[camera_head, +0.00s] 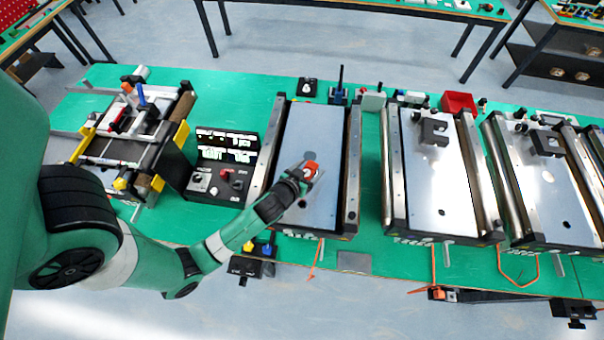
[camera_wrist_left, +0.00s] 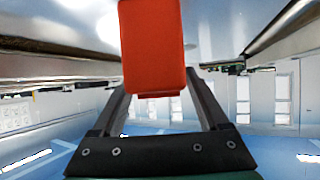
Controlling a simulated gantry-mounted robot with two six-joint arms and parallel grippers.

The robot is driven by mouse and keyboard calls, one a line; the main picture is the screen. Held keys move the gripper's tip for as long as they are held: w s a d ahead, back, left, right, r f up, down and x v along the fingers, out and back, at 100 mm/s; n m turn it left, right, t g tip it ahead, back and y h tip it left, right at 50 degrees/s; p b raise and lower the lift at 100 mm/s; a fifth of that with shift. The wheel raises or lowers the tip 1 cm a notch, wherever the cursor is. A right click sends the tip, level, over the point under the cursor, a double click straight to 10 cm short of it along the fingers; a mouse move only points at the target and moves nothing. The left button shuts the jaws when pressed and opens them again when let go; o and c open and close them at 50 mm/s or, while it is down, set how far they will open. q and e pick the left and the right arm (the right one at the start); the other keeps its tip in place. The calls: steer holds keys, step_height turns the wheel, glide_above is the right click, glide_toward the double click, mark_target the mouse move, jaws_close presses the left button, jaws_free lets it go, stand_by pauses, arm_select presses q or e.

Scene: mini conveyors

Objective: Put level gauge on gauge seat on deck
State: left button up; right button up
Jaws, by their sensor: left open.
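A red-orange block (camera_head: 311,169), which looks like the level gauge, is at the tip of my left gripper (camera_head: 304,174), above or on the grey deck (camera_head: 312,130) of the leftmost flat conveyor. A dark round mark on the deck shows just beyond the gripper. No gauge seat can be clearly told apart on this deck; my gripper hides part of it. My right gripper is not in view.
Two more conveyors (camera_head: 441,192) stand to the right, each with a dark grey block (camera_head: 433,130) on its deck. A black control box (camera_head: 221,168) stands left of the deck. A red bin (camera_head: 458,103) is at the back. Metal side rails flank the deck.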

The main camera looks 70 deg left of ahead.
arm_select(q)
steer(key=v, duration=1.1)
